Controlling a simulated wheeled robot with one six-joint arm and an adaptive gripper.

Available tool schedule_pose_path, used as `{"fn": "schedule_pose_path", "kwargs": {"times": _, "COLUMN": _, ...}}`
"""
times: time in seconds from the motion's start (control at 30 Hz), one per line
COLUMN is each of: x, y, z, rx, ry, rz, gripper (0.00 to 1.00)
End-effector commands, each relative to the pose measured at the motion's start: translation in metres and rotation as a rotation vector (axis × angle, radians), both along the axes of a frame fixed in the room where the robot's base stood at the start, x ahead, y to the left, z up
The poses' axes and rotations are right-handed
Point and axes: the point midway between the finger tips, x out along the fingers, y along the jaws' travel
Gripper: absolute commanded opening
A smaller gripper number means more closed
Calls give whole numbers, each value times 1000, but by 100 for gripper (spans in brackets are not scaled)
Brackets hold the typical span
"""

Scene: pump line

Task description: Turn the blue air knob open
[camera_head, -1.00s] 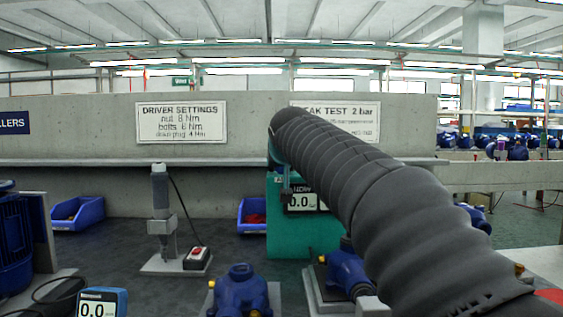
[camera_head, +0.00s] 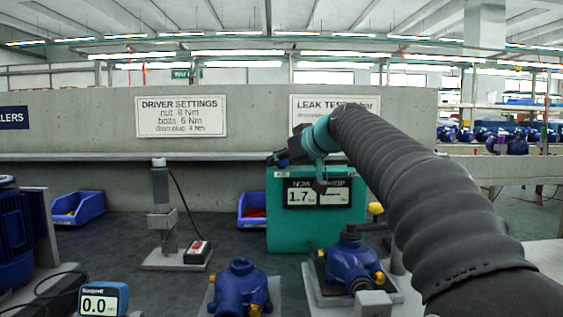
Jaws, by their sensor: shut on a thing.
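The teal leak tester (camera_head: 290,238) stands on the bench at the centre. Its display (camera_head: 317,193) reads about 1.7 on the left, and dashes on the right. My arm comes in from the right and bends over the tester's top. My gripper (camera_head: 283,157) is a small dark shape at the tester's upper left edge. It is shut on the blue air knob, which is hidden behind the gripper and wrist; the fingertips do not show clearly.
Two blue pumps, one at front centre (camera_head: 240,287) and one at right (camera_head: 350,262), stand before the tester. A driver on a stand (camera_head: 161,190), a red-button box (camera_head: 197,252) and blue bins (camera_head: 80,207) are to the left. A low concrete wall (camera_head: 60,120) runs behind.

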Motion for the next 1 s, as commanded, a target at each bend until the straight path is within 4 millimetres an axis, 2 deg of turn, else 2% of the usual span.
{"fn": "schedule_pose_path", "kwargs": {"times": 0.4, "x": 1, "y": -1, "z": 0, "rx": -2, "ry": 0, "rz": 152, "gripper": 0}}
{"fn": "schedule_pose_path", "kwargs": {"times": 0.9, "x": 0, "y": 0, "z": -1, "rx": -1, "ry": 3, "rz": 169, "gripper": 0}}
{"fn": "schedule_pose_path", "kwargs": {"times": 0.93, "x": 0, "y": 0, "z": -1, "rx": -1, "ry": 3, "rz": 169, "gripper": 40}}
{"fn": "schedule_pose_path", "kwargs": {"times": 1.0, "x": 0, "y": 0, "z": -1, "rx": -1, "ry": 3, "rz": 168, "gripper": 58}}
